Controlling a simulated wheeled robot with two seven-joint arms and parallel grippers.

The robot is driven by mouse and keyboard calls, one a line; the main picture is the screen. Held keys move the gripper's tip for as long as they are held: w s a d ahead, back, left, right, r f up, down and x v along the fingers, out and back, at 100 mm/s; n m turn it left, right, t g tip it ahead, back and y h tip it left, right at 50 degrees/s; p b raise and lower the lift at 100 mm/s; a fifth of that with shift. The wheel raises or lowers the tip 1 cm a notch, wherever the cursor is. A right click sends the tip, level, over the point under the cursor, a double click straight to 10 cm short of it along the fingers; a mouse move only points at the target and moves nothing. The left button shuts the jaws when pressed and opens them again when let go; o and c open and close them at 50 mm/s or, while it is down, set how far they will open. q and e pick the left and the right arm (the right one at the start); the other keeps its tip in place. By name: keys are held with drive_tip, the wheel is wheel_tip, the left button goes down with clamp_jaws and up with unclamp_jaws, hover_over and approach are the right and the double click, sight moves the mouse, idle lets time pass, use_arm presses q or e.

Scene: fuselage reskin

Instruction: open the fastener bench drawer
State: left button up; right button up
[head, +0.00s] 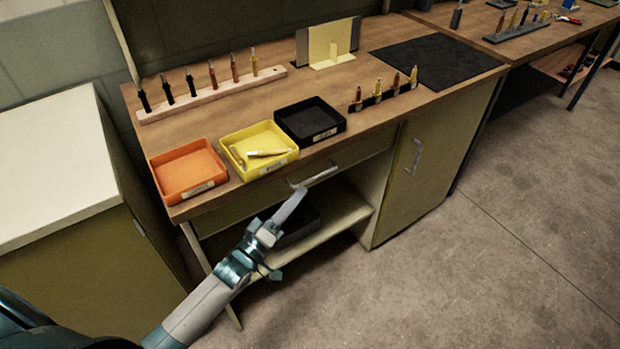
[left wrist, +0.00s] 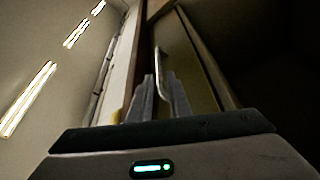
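The fastener bench (head: 225,118) has a wooden top and a drawer (head: 250,194) under its front edge. The drawer looks shut. Its bar handle (head: 318,175) is pale metal. My left gripper (head: 298,192) is at the handle's left part, reaching up from below in the head view. In the left wrist view, the two fingers (left wrist: 160,90) stand apart, with the handle (left wrist: 161,62) seen in the gap between them. I cannot tell whether either finger touches it. My right gripper is in neither view.
Orange (head: 187,172), yellow (head: 258,148) and black (head: 310,121) trays stand along the bench's front edge. A cabinet door (head: 428,175) with its own handle is to the right, beside an open shelf (head: 335,222). Floor (head: 430,290) in front is clear.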

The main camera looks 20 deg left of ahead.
sight(310, 179)
use_arm(q)
drive_tip(key=x, duration=0.6)
drive_tip(key=shift+w+d+p, duration=0.1)
drive_tip(key=shift+w+p, duration=0.1)
drive_tip(key=shift+p, duration=0.1)
clamp_jaws()
